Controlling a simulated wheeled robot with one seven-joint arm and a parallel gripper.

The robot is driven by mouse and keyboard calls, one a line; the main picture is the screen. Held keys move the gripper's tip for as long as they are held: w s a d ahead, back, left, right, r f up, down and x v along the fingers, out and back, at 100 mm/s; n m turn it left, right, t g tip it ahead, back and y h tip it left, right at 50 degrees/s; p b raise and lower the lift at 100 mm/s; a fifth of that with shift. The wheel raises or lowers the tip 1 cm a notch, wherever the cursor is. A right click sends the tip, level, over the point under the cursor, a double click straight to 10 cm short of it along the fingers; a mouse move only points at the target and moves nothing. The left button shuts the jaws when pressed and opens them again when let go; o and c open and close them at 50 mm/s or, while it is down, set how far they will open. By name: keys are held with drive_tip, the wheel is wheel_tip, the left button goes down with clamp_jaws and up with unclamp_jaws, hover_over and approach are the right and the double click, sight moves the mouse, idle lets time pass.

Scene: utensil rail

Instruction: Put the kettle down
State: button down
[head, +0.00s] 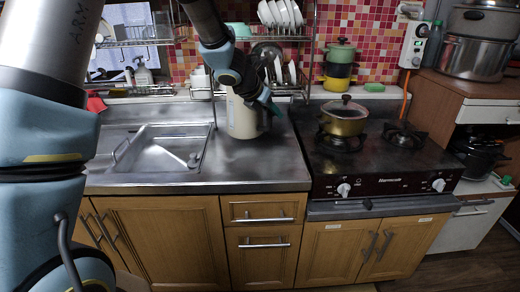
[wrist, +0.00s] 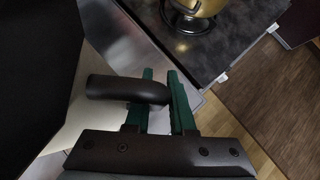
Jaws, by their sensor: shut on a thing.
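The kettle (head: 242,118) is a cream, upright vessel at the back of the steel counter, right of the sink in the head view. Its base appears at counter height, but I cannot tell whether it touches. My gripper (head: 268,103) is at the kettle's right side. In the wrist view, the kettle's black handle (wrist: 125,88) reaches between the green fingers of my gripper (wrist: 163,100), which are shut on it. The kettle's cream body (wrist: 70,118) shows at the left, partly hidden in shadow.
The steel counter (head: 262,170) is clear in front of the kettle. A sink (head: 155,150) lies to the left. A gas stove (head: 385,160) with a gold pot (head: 343,120) stands to the right. A dish rack (head: 285,80) with plates is behind.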

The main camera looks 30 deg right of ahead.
drive_tip(key=shift+w+d+f+b, duration=0.1)
drive_tip(key=shift+f+b, duration=0.2)
drive_tip(key=shift+f, duration=1.3)
drive_tip(key=shift+s+d+f+b, duration=0.15)
drive_tip(key=shift+f+b, duration=0.1)
drive_tip(key=shift+f, duration=1.4)
drive_tip(key=shift+w+d+f+b, duration=0.15)
drive_tip(key=shift+f+b, duration=0.15)
drive_tip(key=shift+f, duration=1.4)
drive_tip(key=c, duration=0.8)
unclamp_jaws()
drive_tip(key=shift+o, duration=0.2)
drive_tip(key=v, duration=1.2)
drive_tip(key=shift+b, duration=0.4)
